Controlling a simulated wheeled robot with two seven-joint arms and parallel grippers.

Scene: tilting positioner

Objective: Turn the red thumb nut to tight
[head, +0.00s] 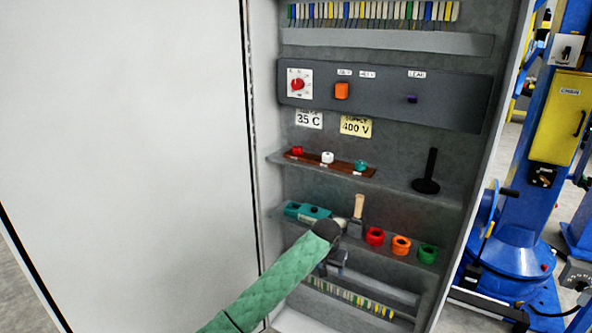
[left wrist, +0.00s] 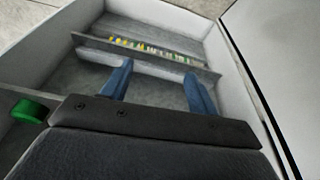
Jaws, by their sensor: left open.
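A small red thumb nut (head: 298,150) sits at the left end of a brown strip (head: 312,161) on the upper cabinet shelf, beside a white nut (head: 327,157) and a teal nut (head: 360,165). The labels by the nuts are too small to read. My left gripper (head: 338,262) is in front of the lower part of the cabinet, below and right of the red nut and apart from it. In the left wrist view its two blue fingers (left wrist: 158,85) are spread with nothing between them. The red nut is not in that view. My right gripper is not in view.
The lower shelf holds a teal tool (head: 307,211), a wooden-handled brush (head: 358,207), and red (head: 375,236), orange (head: 401,245) and green (head: 427,253) rings. A black post (head: 428,174) stands right on the upper shelf. The open white door (head: 120,120) bounds the left.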

